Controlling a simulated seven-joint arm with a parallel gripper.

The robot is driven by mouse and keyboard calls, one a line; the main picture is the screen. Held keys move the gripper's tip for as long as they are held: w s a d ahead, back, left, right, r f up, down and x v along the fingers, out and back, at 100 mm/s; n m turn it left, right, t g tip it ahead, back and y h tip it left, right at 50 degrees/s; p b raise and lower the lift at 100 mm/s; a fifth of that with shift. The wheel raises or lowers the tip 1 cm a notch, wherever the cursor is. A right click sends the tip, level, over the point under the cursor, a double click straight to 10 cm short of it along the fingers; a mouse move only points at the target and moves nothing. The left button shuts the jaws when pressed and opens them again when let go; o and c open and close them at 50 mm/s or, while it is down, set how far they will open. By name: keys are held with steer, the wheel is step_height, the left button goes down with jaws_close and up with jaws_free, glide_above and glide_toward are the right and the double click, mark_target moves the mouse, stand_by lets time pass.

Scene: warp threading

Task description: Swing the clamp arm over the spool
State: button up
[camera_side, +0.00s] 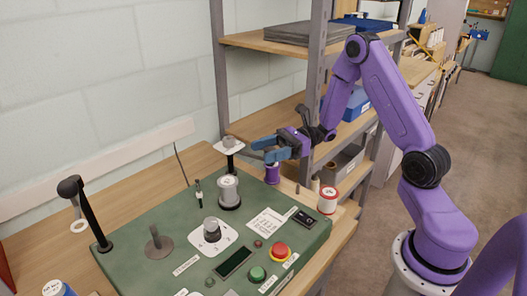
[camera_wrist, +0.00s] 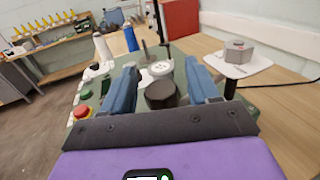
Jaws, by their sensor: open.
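A black bar with a rounded head (camera_side: 85,212) stands tilted at the green panel's left end; it may be the clamp arm, but I cannot tell for certain. A pale spool (camera_side: 228,188) sits upright on a dark base near the panel's back, with nothing visible over it. My gripper (camera_side: 264,148) is open, above and right of this spool, its blue fingers pointing left.
A white plate with a grey hexagonal piece (camera_wrist: 238,52) stands close beside one finger. The panel (camera_side: 140,272) carries a dial (camera_side: 212,230), a red button (camera_side: 280,251) and a green button (camera_side: 257,273). Shelving (camera_side: 320,90) stands behind.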

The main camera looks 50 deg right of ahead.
steer(key=shift+w+a, duration=0.15)
steer(key=shift+a, duration=0.45)
jaws_close()
steer(key=shift+w+a+m+t+h, duration=0.2)
steer(key=shift+a+m+t+h, duration=1.15)
steer(key=shift+t, duration=0.5)
steer(key=shift+w+a+m+t+h, duration=0.15)
steer(key=shift+a+m+t+h, duration=0.9)
steer(key=shift+a+m+t, duration=0.65)
steer(key=shift+t, duration=0.35)
